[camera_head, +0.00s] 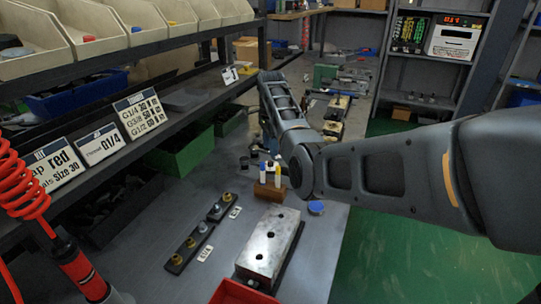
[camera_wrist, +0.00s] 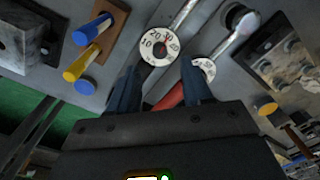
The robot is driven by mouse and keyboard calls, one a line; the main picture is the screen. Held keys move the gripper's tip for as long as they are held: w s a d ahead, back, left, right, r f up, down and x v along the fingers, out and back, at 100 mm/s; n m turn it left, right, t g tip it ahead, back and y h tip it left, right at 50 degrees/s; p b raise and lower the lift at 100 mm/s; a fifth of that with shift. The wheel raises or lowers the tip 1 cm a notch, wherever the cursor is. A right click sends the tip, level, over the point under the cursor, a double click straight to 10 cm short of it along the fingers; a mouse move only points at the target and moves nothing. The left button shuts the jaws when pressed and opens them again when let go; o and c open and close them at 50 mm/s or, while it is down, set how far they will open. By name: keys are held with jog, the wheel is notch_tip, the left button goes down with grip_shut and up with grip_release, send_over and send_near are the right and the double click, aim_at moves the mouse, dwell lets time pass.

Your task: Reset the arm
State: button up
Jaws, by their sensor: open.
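In the wrist view my gripper (camera_wrist: 160,66) has its two dark fingers apart, with nothing held between them. A white round dial marked with numbers (camera_wrist: 160,46) shows beyond the fingertips, with a second dial (camera_wrist: 204,69) by the right finger. A silver tool shaft (camera_wrist: 236,34) runs past it, and a red handle (camera_wrist: 170,98) shows between the fingers; I cannot tell how far below they lie. In the head view my arm (camera_head: 370,172) reaches in from the right and bends at the middle; my gripper is hidden there.
A metal valve block (camera_head: 270,245) and a red bin (camera_head: 238,292) sit at the bench front. A wooden holder (camera_head: 269,191) with blue and yellow pieces stands close to my arm. Shelf bins (camera_head: 100,28) are at upper left; a red coiled hose (camera_head: 20,185) hangs at left.

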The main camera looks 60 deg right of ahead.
jog(key=shift+r, duration=1.1)
jog(key=shift+s, duration=0.1)
